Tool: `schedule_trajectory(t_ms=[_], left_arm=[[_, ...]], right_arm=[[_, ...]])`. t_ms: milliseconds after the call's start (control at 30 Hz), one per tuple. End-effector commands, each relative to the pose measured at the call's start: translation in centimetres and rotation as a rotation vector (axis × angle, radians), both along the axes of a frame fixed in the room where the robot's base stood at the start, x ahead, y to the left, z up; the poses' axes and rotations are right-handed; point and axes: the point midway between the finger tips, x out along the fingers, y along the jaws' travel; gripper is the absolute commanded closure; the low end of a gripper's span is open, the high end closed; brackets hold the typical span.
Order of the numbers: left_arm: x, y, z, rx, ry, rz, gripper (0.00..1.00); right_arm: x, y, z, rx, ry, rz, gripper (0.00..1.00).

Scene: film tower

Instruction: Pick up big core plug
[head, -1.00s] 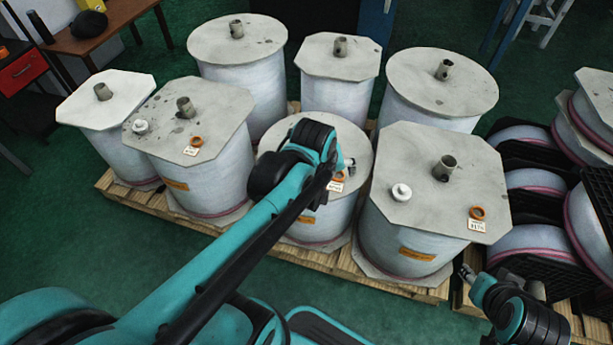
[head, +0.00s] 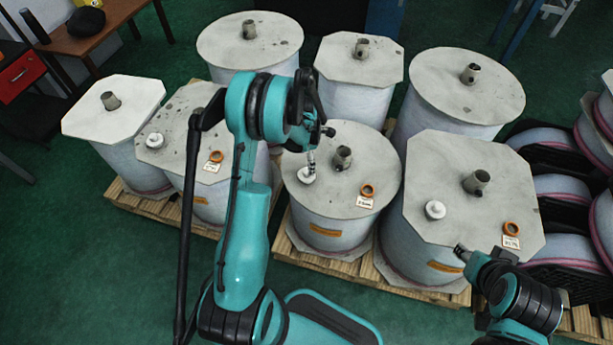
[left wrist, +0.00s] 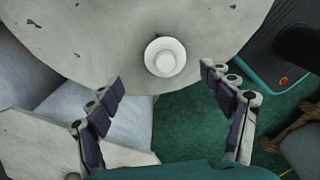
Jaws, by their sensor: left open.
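White round core plugs sit on three of the front film rolls' grey end plates: a left one (head: 155,140), a middle one (head: 306,175) and a right one (head: 435,209). Which is the big one I cannot tell by size. My left gripper (head: 311,163) is right by the middle plug, over the round plate. In the left wrist view a plug (left wrist: 165,57) lies ahead, between and just beyond the spread fingers of my left gripper (left wrist: 161,76), which is open and empty. My right gripper (head: 461,251) is by the front right roll; its fingers are too small to read.
Metal core stubs (head: 343,158) stick up from the plates. Orange rings (head: 367,190) and small labels lie near the front edges. The rolls stand close together on wooden pallets (head: 400,290). Black racks with more rolls (head: 548,240) are at the right. Green floor is free at the left.

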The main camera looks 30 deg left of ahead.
Motion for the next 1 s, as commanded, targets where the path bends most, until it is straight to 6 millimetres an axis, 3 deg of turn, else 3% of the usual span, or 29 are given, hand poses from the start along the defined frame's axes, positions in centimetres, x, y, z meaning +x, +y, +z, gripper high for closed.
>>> schedule_trajectory(t_ms=[433,667,700,900,1000], left_arm=[[-0.7,-0.5,-5.8,0.0,-0.001,-0.003,0.2],[-0.7,-0.5,-6.0,0.0,-0.001,-0.004,0.2],[-0.7,-0.5,-6.0,0.0,-0.001,-0.004,0.22],[-0.7,-0.5,-6.0,0.0,-0.001,-0.004,0.73],[-0.7,-0.5,-6.0,0.0,-0.001,-0.004,0.73]], right_arm=[[0.0,0.0,-3.1,0.0,0.0,0.0,0.6],[0.0,0.0,-3.0,0.0,0.0,0.0,0.6],[0.0,0.0,-3.0,0.0,0.0,0.0,0.6],[0.0,0.0,-3.0,0.0,0.0,0.0,0.6],[0.0,0.0,-3.0,0.0,0.0,0.0,0.6]])
